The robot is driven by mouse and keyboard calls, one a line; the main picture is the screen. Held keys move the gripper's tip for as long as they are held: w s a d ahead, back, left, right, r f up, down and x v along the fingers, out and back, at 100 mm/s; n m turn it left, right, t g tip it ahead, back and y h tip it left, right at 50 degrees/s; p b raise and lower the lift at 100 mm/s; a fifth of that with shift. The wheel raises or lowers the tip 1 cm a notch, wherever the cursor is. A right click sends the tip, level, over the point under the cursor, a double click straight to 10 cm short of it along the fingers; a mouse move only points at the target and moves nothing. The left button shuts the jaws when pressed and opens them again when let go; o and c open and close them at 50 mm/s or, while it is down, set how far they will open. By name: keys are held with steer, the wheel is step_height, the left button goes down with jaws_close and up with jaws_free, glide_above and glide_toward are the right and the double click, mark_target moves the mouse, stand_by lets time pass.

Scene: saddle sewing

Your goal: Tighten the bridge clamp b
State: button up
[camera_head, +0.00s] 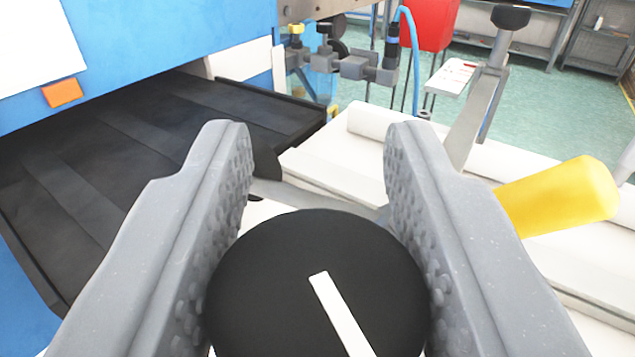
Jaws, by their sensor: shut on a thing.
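My gripper (318,230) has two grey, dimpled fingers, one on each side of a round black knob (270,265). The knob has a white pointer line on its top, running from near the centre down to the right. The gripper is shut on the knob, with a finger against each side. I cannot tell for certain whether this knob belongs to bridge clamp b. What lies under the knob is mostly hidden by the knob and the fingers.
A yellow handle (560,195) sticks out right of the right finger. A metal lever with a black knob (511,17) rises behind it. A blue machine (170,50) with a dark bed (110,150) fills the left. White rolls (400,125) lie behind.

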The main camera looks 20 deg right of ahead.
steer(key=o, duration=1)
steer(key=shift+c, duration=0.2)
steer(key=shift+s, duration=0.1)
steer(key=shift+b+v, duration=0.4)
steer(key=shift+v, duration=1)
steer(key=p+v, duration=0.2)
steer(key=v, duration=0.8)
steer(key=shift+s, duration=0.35)
steer(key=shift+a+f, duration=0.1)
steer(key=shift+a, duration=0.05)
